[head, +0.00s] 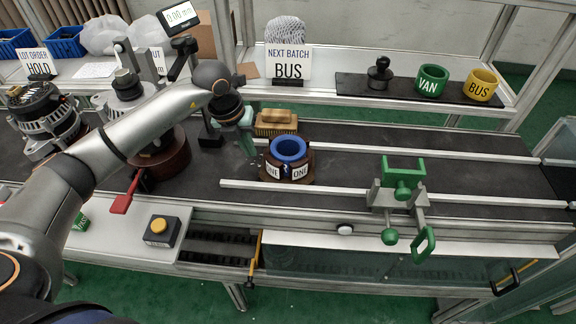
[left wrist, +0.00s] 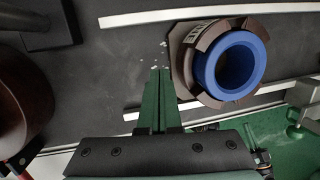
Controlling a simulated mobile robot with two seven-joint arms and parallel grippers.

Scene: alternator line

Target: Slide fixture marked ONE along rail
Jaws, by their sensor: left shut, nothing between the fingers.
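The fixture marked ONE (head: 300,174) is a dark brown base with white ONE labels and a blue ring (head: 288,147) on top. It sits upright on the dark conveyor at the left end of the two pale rails (head: 345,191). My left gripper (head: 251,146) is shut and empty, pointing down just left of the fixture. In the left wrist view, its green fingers (left wrist: 158,85) are together beside the fixture's brown edge (left wrist: 184,62). I cannot tell whether they touch it. My right gripper is not in view.
A green clamp (head: 402,180) stands over the near rail farther right. A wooden brush (head: 276,122) lies behind the fixture. A brown round housing (head: 165,160) with a red lever stands left. The conveyor between fixture and clamp is clear. Green VAN and yellow BUS rings sit on the back shelf.

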